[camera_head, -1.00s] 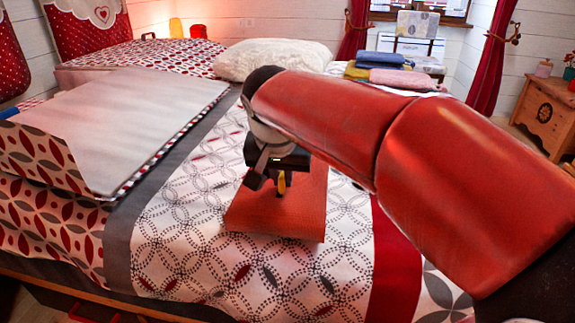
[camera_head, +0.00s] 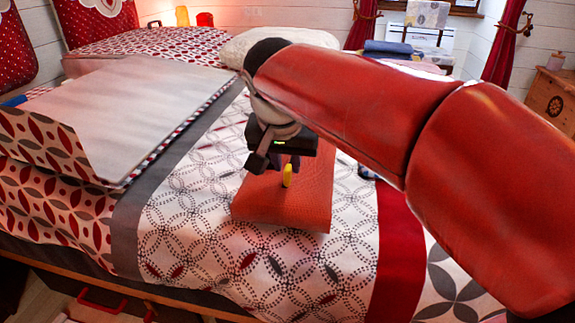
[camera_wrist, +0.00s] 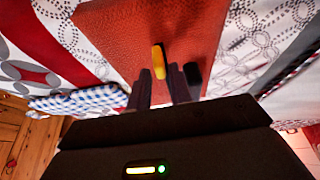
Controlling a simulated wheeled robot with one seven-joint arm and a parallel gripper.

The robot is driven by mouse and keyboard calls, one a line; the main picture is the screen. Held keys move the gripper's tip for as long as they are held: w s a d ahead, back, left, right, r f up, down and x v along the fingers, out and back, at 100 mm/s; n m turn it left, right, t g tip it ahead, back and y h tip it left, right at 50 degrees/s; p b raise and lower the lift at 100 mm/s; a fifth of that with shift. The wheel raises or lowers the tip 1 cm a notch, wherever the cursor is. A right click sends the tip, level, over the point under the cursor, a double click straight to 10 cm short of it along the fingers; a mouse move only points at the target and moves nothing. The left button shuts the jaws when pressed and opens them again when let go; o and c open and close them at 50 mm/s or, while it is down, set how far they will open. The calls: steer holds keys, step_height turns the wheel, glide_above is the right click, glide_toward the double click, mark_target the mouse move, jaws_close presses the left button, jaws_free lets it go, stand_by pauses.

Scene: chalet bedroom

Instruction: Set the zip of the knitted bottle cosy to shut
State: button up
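A flat orange-red textured piece (camera_head: 285,207) lies on the bed; it fills the top of the wrist view (camera_wrist: 115,38). I take it for the knitted cosy, but no bottle shape shows. A yellow pull tab (camera_head: 288,176) stands up on it, also seen in the wrist view (camera_wrist: 158,61). My gripper (camera_head: 285,161) is above the piece, pointing down. In the wrist view its two dark fingers (camera_wrist: 160,85) are apart, with the tab just beyond their tips and apparently not gripped. The zip's teeth and how far it is shut cannot be made out.
A blue-and-white checked cloth (camera_wrist: 80,101) lies beside the orange piece. A small black item (camera_wrist: 193,74) shows near my fingers. A large pale folded panel (camera_head: 130,105) lies at left on the bed, with a white pillow (camera_head: 275,42) behind. The patterned bedspread (camera_head: 200,240) in front is clear.

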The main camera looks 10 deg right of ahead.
mark_target(285, 195)
steer(key=v, duration=0.5)
steer(key=shift+s+p, duration=0.1)
steer(key=shift+p, duration=0.25)
steer(key=s+d+f+n+t+y+p, duration=0.1)
steer(key=s+d+f+n+p, duration=0.2)
steer(key=s+d+f, duration=0.3)
steer(key=s+f+n, duration=0.1)
steer(key=s+f, duration=0.3)
steer(key=s, duration=0.4)
steer(key=shift+s+f+t+y, duration=0.2)
steer(key=shift+f+t+y, duration=0.1)
